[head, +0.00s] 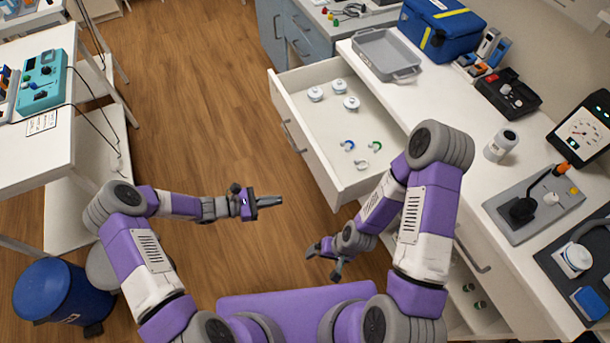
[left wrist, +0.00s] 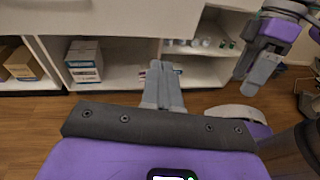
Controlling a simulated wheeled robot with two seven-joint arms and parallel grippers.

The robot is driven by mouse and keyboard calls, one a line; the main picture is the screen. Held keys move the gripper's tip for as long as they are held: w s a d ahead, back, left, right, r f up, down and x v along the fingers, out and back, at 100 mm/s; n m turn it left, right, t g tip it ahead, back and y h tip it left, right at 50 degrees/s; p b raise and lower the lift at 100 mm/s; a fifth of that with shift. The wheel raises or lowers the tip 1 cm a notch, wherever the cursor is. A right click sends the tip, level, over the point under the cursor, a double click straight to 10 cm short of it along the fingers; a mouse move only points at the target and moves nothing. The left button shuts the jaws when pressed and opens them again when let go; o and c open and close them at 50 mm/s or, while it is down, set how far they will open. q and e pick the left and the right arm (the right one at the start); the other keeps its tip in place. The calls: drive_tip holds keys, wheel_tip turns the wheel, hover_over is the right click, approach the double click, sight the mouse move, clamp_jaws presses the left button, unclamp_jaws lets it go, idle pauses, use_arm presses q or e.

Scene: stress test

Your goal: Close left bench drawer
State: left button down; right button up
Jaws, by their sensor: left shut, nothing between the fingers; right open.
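The white bench drawer (head: 318,126) is pulled well out of the bench in the head view. Its front panel with a grey handle (head: 292,137) faces the open floor on the left. Several white-lidded jars and small coloured rings lie inside. My left gripper (head: 280,201) is shut and empty, held over the floor to the left of the drawer front and apart from it. Its closed fingers also show in the left wrist view (left wrist: 162,85). My right gripper (head: 325,261) is open and empty, below the drawer's near corner in the picture, not touching it.
The white bench top (head: 450,95) carries a grey tray (head: 388,54), a blue bag (head: 437,28) and instruments. A side table (head: 38,145) and a blue bin (head: 52,290) stand at left. Open floor lies between. Shelves with boxes (left wrist: 84,60) show in the left wrist view.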

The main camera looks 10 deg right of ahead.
sight(313, 165)
use_arm(q)
drive_tip(key=w+a+r+n+t+h, duration=0.2)
drive_tip(key=w+t, duration=0.1)
drive_tip(key=w, duration=0.2)
drive_tip(key=b+x, duration=0.3)
drive_tip(key=x, duration=1)
drive_tip(key=shift+f, duration=0.15)
drive_tip(key=shift+w+d, duration=0.15)
drive_tip(key=shift+d, duration=0.2)
